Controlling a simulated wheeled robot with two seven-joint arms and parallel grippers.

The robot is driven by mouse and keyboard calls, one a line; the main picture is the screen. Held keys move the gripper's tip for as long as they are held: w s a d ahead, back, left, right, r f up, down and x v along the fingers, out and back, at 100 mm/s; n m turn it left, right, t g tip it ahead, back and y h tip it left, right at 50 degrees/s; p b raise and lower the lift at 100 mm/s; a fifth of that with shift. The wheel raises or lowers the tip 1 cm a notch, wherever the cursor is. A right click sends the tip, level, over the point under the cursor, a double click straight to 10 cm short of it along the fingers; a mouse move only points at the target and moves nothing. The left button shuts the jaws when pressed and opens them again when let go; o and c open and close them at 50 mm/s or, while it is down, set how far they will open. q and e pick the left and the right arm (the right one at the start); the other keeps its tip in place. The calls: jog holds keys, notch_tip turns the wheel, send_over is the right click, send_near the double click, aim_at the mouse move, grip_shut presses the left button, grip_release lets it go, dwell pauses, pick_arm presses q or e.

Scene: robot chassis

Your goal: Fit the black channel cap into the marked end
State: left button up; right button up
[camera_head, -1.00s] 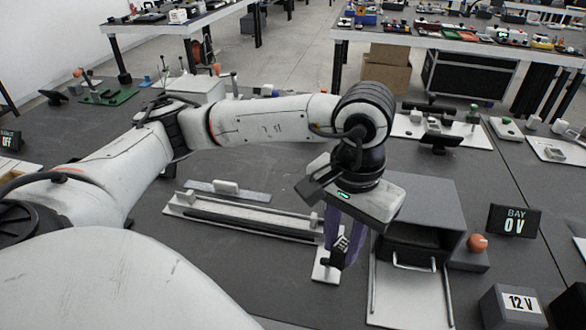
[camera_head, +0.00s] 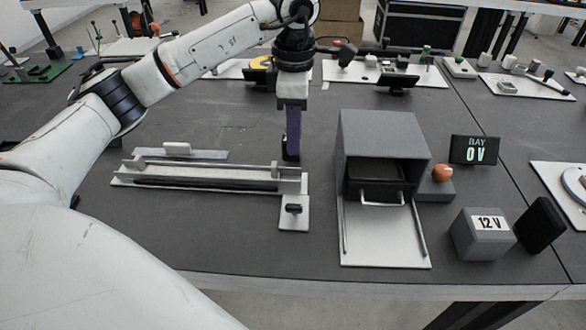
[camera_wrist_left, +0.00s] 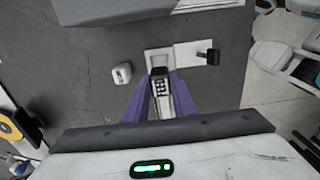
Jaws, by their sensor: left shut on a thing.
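The channel (camera_head: 205,182), a long dark slot with pale raised rails, lies on a white base left of centre in the head view. My left gripper (camera_head: 291,150) points down with purple fingers close to the channel's right end, and appears to be beyond it. It is shut on the black channel cap (camera_wrist_left: 160,82), which shows between the fingers in the left wrist view. In the head view the cap is only a dark shape at the fingertips. Contact with the channel cannot be told. A marking on the channel end cannot be made out. My right gripper is out of view.
A small white plate (camera_head: 294,221) with a black upright piece (camera_head: 294,208) lies in front of the channel's right end. A grey bay box (camera_head: 385,130) with an open drawer stands to the right. A flat grey strip (camera_head: 205,155) lies behind the channel.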

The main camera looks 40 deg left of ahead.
aim_at(294, 158)
pick_arm(q)
notch_tip(294, 158, down, 7)
jog(key=shift+r, duration=0.1)
dwell(0.3)
jog(key=shift+f, duration=0.25)
jog(key=o, duration=1)
jog(key=shift+r, duration=0.15)
jog(key=shift+r, duration=0.25)
notch_tip(294, 158, up, 12)
jog(key=shift+f, duration=0.15)
